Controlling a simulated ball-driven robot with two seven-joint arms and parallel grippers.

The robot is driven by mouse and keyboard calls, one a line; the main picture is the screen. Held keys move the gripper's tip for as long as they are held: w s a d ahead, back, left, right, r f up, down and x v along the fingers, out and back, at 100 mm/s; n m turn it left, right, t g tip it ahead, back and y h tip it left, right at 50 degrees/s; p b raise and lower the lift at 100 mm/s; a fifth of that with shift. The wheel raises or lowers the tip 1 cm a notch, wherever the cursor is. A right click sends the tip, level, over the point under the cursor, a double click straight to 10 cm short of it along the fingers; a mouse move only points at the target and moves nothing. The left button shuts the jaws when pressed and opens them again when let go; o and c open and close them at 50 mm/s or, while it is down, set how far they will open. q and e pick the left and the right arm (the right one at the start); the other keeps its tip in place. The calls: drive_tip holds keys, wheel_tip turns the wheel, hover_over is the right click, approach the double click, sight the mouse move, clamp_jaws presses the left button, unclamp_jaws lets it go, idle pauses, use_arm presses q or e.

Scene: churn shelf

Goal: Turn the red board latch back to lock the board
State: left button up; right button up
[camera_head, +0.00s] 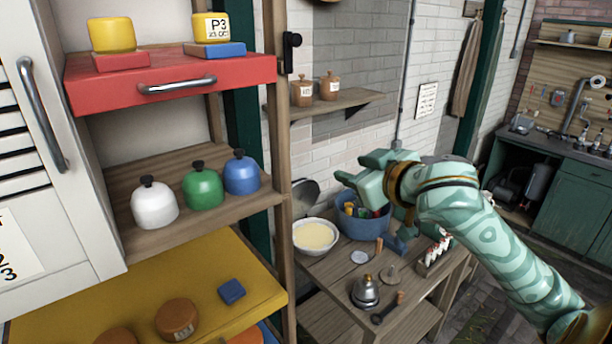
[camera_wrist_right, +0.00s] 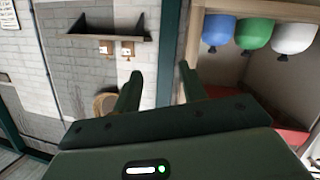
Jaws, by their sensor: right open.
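The red board (camera_head: 175,84) with a metal handle is at the top of the wooden shelf in the head view; part of it also shows at the lower right in the wrist view (camera_wrist_right: 292,136). A small black latch-like fitting (camera_head: 290,50) sits on the shelf post just right of the red board. My right gripper (camera_head: 357,168) is open and empty, below and right of that fitting, apart from it, with its fingers toward the shelf. Its two fingers also show in the wrist view (camera_wrist_right: 160,80), with nothing between them. My left gripper is not in view.
Yellow pieces on red and blue blocks sit on the red board. White, green and blue domes (camera_head: 203,188) stand on the shelf below, above a yellow board (camera_head: 215,265). A side table with a blue bowl (camera_head: 362,222) is below my right arm. A wall shelf (camera_head: 345,103) is behind.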

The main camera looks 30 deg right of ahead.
drive_tip(key=s+a+r+m+t+y, duration=0.15)
drive_tip(key=s+r, duration=0.25)
drive_tip(key=r, duration=0.7)
drive_tip(key=s+a+r+t+y, duration=0.1)
drive_tip(key=s+a+r+t, duration=0.15)
drive_tip(key=r, duration=0.85)
drive_tip(key=p, duration=1.1)
approach(298, 39)
drive_tip(key=shift+g, duration=0.4)
drive_tip(key=w+p, duration=0.1)
drive_tip(key=w, duration=0.4)
drive_tip(key=w+p, duration=0.1)
drive_tip(key=w, duration=0.2)
drive_tip(key=shift+a+r+p, duration=0.2)
drive_tip(key=shift+r+p, duration=0.15)
drive_tip(key=shift+r, duration=0.05)
drive_tip(key=shift+w, duration=0.1)
clamp_jaws()
